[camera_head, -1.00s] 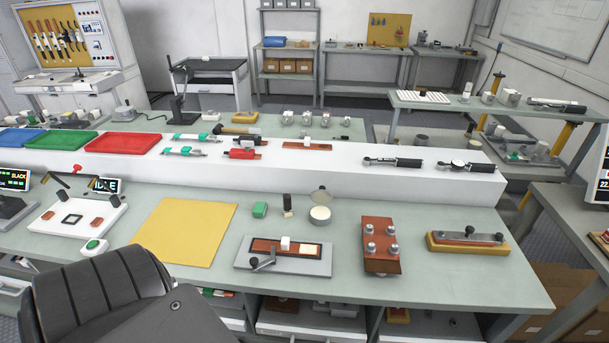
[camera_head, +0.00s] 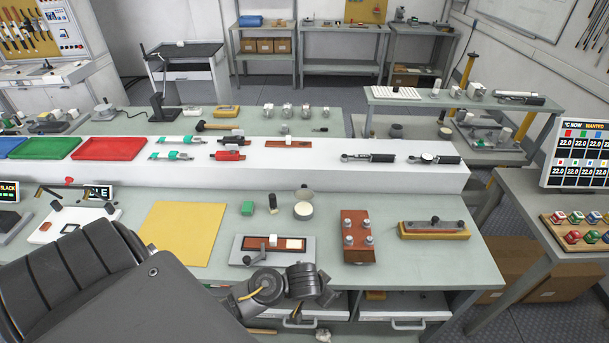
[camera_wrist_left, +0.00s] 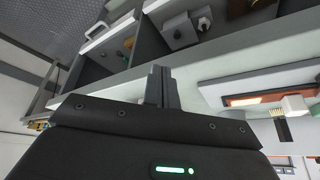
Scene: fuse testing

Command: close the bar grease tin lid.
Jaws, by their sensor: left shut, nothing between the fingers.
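The bar grease tin (camera_head: 303,211) is a small round pale tin on the bench, right of the centre in the head view. Its lid (camera_head: 304,193) stands raised at the tin's back edge, open. My left arm reaches in along the bottom of the head view, in front of the bench; I cannot make out its fingertips there. In the left wrist view my left gripper (camera_wrist_left: 162,86) is shut and empty, by the bench's front edge and apart from the tin. The tin is not visible in that view. My right gripper is not in view.
A grey fixture with a crank (camera_head: 272,250) lies in front of the tin. A brown block with metal knobs (camera_head: 358,238) is at right. A yellow mat (camera_head: 183,230) lies left.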

